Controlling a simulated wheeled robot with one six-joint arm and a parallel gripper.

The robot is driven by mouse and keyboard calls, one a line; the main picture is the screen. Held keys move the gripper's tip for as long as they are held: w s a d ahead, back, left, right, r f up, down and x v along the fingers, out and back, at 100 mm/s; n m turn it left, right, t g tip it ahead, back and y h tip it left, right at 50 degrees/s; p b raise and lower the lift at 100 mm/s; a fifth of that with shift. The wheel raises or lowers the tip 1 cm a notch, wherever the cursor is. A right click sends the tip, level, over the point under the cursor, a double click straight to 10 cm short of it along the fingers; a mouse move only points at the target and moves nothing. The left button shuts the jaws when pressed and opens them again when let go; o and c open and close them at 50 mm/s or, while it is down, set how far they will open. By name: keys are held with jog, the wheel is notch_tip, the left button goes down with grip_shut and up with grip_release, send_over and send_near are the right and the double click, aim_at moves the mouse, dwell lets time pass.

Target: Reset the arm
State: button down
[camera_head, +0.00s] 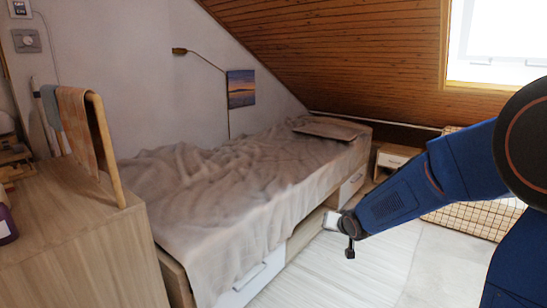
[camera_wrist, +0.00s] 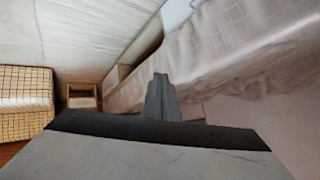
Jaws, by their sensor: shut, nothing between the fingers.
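My blue arm reaches in from the right of the head view. My gripper (camera_head: 349,248) is at its end, in front of the bed's drawer side and above the pale floor. In the wrist view the gripper (camera_wrist: 160,82) shows as grey fingers held together, with nothing between them. The bed (camera_head: 225,180) with its crumpled beige cover stands to the left of the gripper. Part of the bed's side near the gripper is hidden by my arm.
A wooden cabinet (camera_head: 75,250) with a cloth on a rail stands at left. A small nightstand (camera_head: 393,159) is past the bed's far end. A checkered basket (camera_head: 470,217) stands at right, also in the wrist view (camera_wrist: 25,90). A pale rug (camera_head: 335,275) covers open floor beside the bed.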

jog(key=s+d+r+n+g, duration=0.1)
jog(key=s+d+r, duration=0.1)
jog(key=s, duration=1.1)
jog(key=s+d+r+g+h, duration=0.1)
jog(key=s+d+r+g, duration=0.1)
jog(key=s, duration=1.2)
jog(key=s+d+r+n+g, duration=0.1)
jog(key=s+d+r, duration=0.3)
jog(key=s, duration=1)
jog(key=shift+d+n+g+h, duration=0.3)
jog(key=shift+d+g+h, duration=0.1)
jog(key=shift+g, duration=0.1)
